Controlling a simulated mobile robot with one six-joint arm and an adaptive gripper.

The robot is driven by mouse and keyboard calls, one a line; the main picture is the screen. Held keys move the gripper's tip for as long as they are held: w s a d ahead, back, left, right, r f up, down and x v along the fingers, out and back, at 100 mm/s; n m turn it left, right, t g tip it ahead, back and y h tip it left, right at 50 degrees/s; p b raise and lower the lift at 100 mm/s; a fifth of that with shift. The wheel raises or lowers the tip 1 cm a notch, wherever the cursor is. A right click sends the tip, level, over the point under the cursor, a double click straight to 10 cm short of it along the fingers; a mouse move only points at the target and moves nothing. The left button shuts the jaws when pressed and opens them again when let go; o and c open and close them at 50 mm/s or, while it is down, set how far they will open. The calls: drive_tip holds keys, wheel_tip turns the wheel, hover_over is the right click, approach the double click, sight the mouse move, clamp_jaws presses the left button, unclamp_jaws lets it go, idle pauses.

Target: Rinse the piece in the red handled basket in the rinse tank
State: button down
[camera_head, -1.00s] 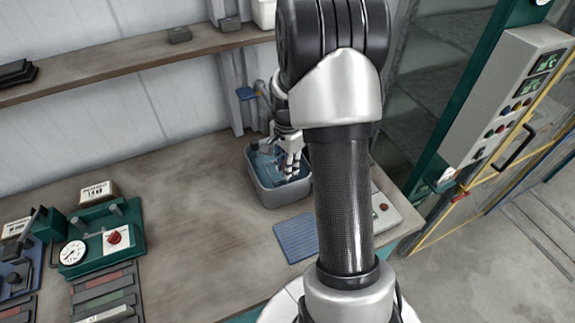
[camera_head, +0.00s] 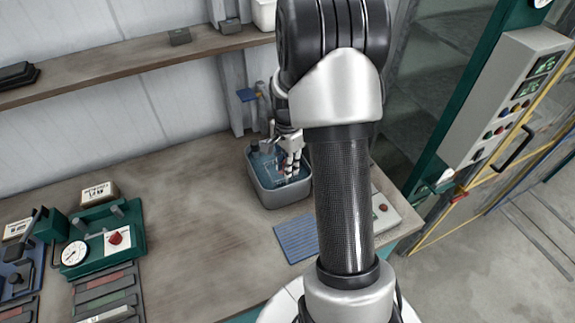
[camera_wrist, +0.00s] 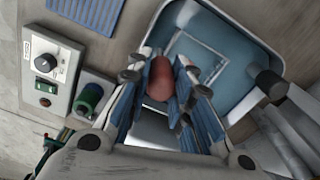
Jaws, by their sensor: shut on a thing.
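The rinse tank (camera_head: 262,197) is a grey bin with a blue inside on the bench, partly behind my arm. My gripper (camera_head: 291,172) points down into it. In the wrist view its fingers (camera_wrist: 165,85) are shut on the red handle (camera_wrist: 160,75), one blue-padded finger on each side. The tank (camera_wrist: 240,100) also shows there, around and beyond the fingers. The basket below the handle and the piece in it are mostly hidden by the gripper, so I cannot tell how deep they sit.
A tap (camera_head: 262,100) stands behind the tank, close to my wrist. A blue ribbed mat (camera_head: 296,237) lies in front, and a small control box (camera_head: 383,212) stands to the right. Green gauge equipment (camera_head: 105,240) stands left; the bench between is clear.

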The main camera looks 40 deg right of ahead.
drive_tip(key=shift+r+p, duration=3.2)
drive_tip(key=shift+r, duration=1.45)
